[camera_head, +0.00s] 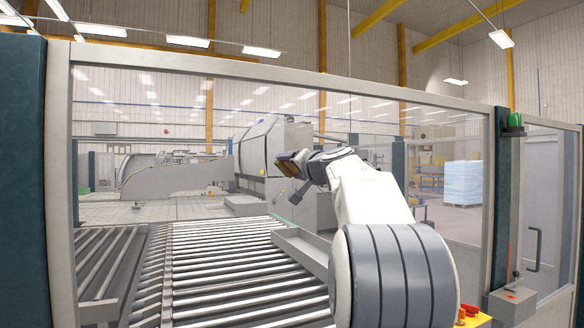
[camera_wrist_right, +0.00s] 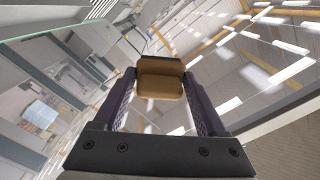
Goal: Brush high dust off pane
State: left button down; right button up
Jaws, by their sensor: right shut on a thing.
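The large clear pane (camera_head: 330,105) stands in a grey frame across the head view, with machinery seen through it. I cannot make out dust on it. My right arm reaches up from the lower right, and my right gripper (camera_head: 300,168) is in front of the pane, near its middle. The gripper is shut on a brown brush (camera_head: 287,166). In the right wrist view the brush (camera_wrist_right: 160,80) sits between the two dark fingers as a tan block. Its bristles are not clear, and I cannot tell whether it touches the pane. My left gripper is not in view.
A roller conveyor (camera_head: 230,262) and a grey machine (camera_head: 262,150) show through the pane. A dark post (camera_head: 20,180) stands at the left. A green lamp (camera_head: 513,122) sits on the right post, with a control box (camera_head: 512,306) below and a door handle (camera_head: 535,248) beside it.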

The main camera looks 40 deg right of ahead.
jog(key=shift+w+d, duration=0.15)
jog(key=shift+w, duration=0.55)
jog(key=shift+s, duration=0.1)
jog(key=shift+s+d, duration=0.8)
jog(key=shift+d, duration=2.75)
jog(key=shift+w+a+b, duration=0.3)
jog(key=shift+a+b, duration=0.05)
jog(key=shift+a, duration=0.85)
jog(key=shift+w+a+b, duration=0.35)
jog(key=shift+a+b, duration=0.05)
jog(key=shift+a, duration=0.85)
jog(key=shift+w+a+b, duration=0.3)
jog(key=shift+a+b, duration=0.05)
jog(key=shift+a, duration=0.85)
